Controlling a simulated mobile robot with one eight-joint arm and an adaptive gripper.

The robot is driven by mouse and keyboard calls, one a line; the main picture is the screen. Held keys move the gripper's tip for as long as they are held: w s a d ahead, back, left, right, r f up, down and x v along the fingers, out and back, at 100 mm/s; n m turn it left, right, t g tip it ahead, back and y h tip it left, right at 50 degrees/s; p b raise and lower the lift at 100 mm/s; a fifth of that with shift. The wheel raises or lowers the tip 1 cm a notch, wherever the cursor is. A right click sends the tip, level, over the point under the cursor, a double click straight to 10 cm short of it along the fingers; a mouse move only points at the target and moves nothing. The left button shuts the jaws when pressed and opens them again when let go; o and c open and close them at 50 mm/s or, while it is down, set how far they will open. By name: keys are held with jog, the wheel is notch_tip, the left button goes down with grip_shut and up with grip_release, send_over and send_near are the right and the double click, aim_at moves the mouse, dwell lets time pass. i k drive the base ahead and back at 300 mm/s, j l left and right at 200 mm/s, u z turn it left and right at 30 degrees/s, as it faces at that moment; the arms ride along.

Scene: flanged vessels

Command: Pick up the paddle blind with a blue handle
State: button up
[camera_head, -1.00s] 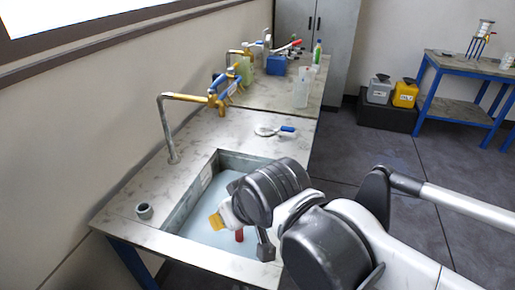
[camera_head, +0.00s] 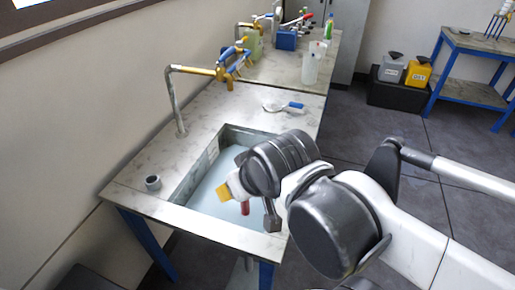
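The paddle blind with a blue handle (camera_head: 295,105) lies flat on the metal worktop (camera_head: 215,107), just behind the sink. Its pale round disc (camera_head: 273,106) points left and the blue handle points right. My arm's dark wrist hangs over the sink in front of it, apart from it. The end of my arm (camera_head: 250,205) points down towards the sink, with a yellow piece, a red piece and a dark piece showing around it. My fingers are not clearly visible, so their opening cannot be made out.
The sink (camera_head: 203,205) is a sunken basin. Bottles, a blue box (camera_head: 286,38) and a red-handled item crowd the back; a translucent bottle (camera_head: 311,68) stands nearer.

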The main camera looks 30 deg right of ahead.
aim_at(273, 105)
jog(key=l+u, duration=0.15)
jog(key=l, duration=0.7)
jog(key=k+l+u, duration=0.1)
jog(key=l, duration=0.75)
jog(key=l+u, duration=0.15)
jog(key=l, duration=0.7)
jog(key=i+l, duration=0.2)
jog(key=l, duration=0.15)
jog(key=i+l+u, duration=0.15)
jog(key=i+l, duration=0.2)
jog(key=l, duration=0.35)
jog(key=i+l+u, duration=0.1)
jog(key=l, duration=0.25)
jog(key=i, duration=0.1)
